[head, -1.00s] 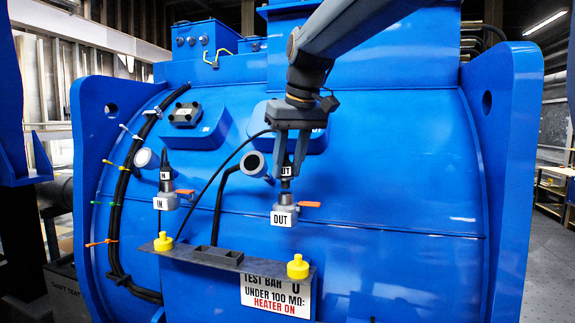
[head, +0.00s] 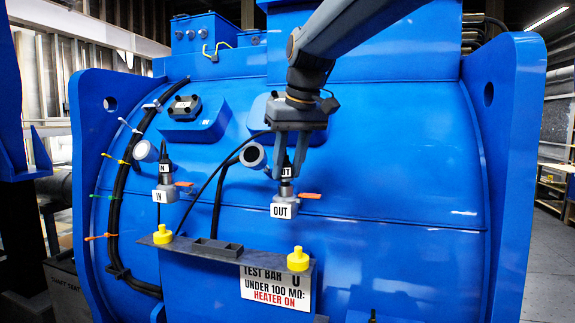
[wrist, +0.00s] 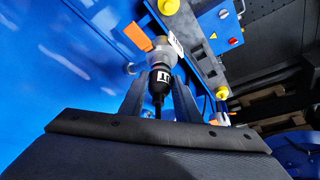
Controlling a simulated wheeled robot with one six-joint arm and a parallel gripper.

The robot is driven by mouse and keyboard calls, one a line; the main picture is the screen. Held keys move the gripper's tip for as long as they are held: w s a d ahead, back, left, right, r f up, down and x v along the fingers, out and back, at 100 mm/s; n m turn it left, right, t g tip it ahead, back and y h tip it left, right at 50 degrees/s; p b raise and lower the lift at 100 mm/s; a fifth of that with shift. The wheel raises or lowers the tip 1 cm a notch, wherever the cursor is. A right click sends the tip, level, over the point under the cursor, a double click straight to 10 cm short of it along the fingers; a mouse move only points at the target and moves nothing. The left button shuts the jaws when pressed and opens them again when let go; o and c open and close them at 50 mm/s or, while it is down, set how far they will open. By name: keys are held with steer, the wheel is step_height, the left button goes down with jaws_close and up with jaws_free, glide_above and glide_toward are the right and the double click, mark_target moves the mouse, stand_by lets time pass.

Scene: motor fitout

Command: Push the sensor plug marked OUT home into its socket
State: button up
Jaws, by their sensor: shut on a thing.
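My gripper (head: 290,170) is shut on the black sensor plug (head: 286,171), whose white label is partly covered by a finger. The plug also shows between the fingers in the wrist view (wrist: 160,80), with a red ring near its far end. The plug stands upright over the grey socket marked OUT (head: 283,200), in line with it. A bare metal part shows between them. The label gap is larger than at the IN pair. The socket's orange lever (head: 311,196) points right. How deep the plug sits is hard to tell.
The IN plug (head: 164,169) sits on the IN socket (head: 165,192) at left. Below is a dark bar (head: 222,250) with yellow knobs (head: 298,259). A black cable runs left from the gripper area.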

steer(key=shift+f, duration=0.5)
steer(key=o, duration=1.1)
steer(key=shift+b+v, duration=1.3)
steer(key=shift+v, duration=2.6)
